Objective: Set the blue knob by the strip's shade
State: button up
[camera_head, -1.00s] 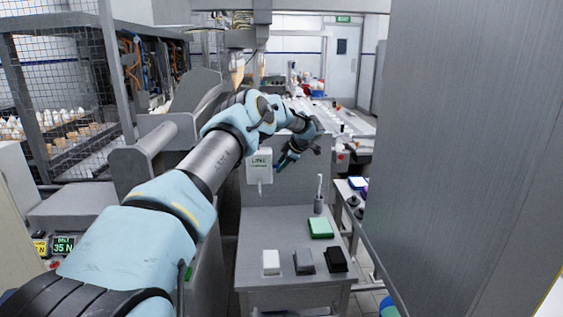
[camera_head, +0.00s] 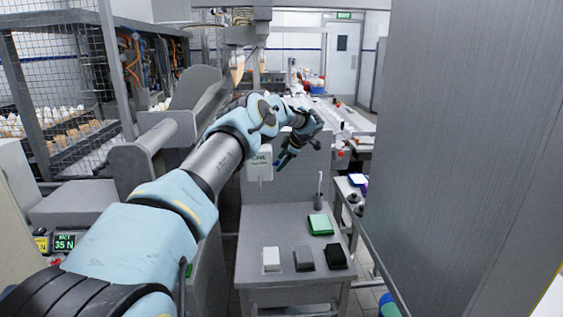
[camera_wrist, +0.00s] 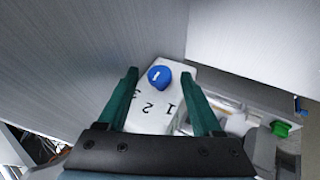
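The blue knob (camera_wrist: 159,77) has a white pointer mark and sits on a white plate (camera_wrist: 150,112) with the numbers 1, 2 and 3 around it. In the wrist view my gripper (camera_wrist: 160,73) is open, with its green fingers on either side of the knob and a gap to each. In the head view my gripper (camera_head: 285,158) is beside the white box (camera_head: 260,174) above the grey table; the knob cannot be made out there. I cannot identify a strip for certain.
A slim holder (camera_head: 319,195) stands behind the pad. A large grey panel (camera_head: 470,150) closes off the right.

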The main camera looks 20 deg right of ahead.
jog(key=b+v, duration=0.4)
jog(key=v, duration=0.6)
jog(key=shift+s+r, duration=0.2)
jog(key=shift+r, duration=0.15)
jog(key=shift+d, duration=0.1)
jog(key=w+a+r+m+t+h, duration=0.2)
jog(key=a+r+m+t, duration=0.15)
jog(key=r, duration=0.25)
jog(key=w+a+r+m+t+h, duration=0.1)
jog(key=a+r+m+t+h, duration=0.1)
jog(key=r+m+t+h, duration=0.25)
jog(key=s+a+f+m+g+y, duration=0.1)
jog(key=s+a+f+g, duration=0.3)
jog(key=s+a, duration=0.6)
jog(key=s+a+f+m+g+b, duration=0.1)
jog(key=s+a+f+m+g, duration=0.3)
jog(key=s, duration=1.2)
jog(key=s+a+f+m+g+y, duration=0.1)
jog(key=s+a+f+m+g, duration=0.2)
jog(key=s+a, duration=1.1)
notch_tip(320, 180, down, 5)
jog(key=shift+a+f+g+y, duration=0.15)
jog(key=shift+a+g+y, duration=0.2)
jog(key=shift+a+g, duration=0.8)
